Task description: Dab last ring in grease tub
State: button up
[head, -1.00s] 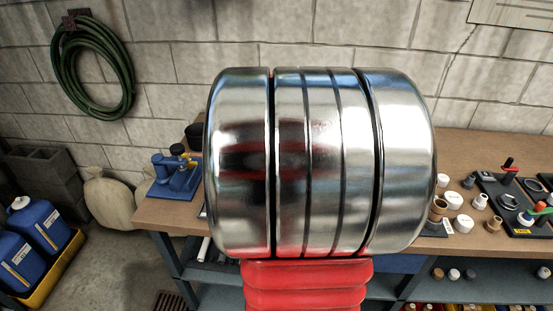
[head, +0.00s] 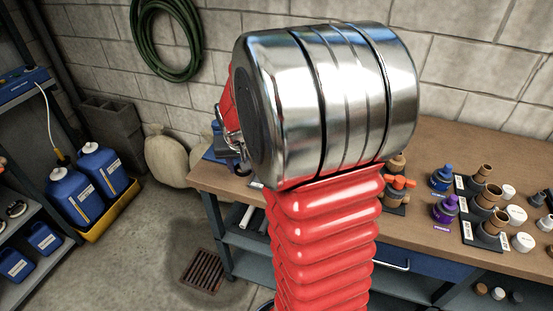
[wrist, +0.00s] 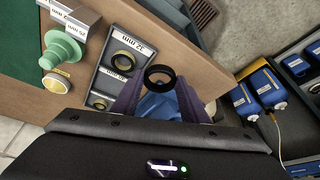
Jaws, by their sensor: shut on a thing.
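A black ring (wrist: 148,80) is held between the two dark purple fingers of my gripper (wrist: 160,86) in the wrist view. In the head view my arm hides the gripper's tips and the ring.
A green fitting (wrist: 63,50) stands near the tray.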

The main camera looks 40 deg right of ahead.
jog(key=w+a+f+n, duration=0.1)
jog(key=w+a+n, duration=0.1)
jog(key=a, duration=0.5)
jog(key=w+a+f+n+y, duration=0.1)
jog(key=w+a+n, duration=0.2)
jog(key=a, duration=0.5)
jog(key=w+a+f+n+t+y, duration=0.1)
jog(key=w+a+n, duration=0.1)
jog(key=a, duration=0.5)
jog(key=shift+w+a+f, duration=0.2)
jog(key=shift+w+f, duration=0.1)
jog(key=shift+w, duration=0.35)
jog(key=shift+s, duration=0.15)
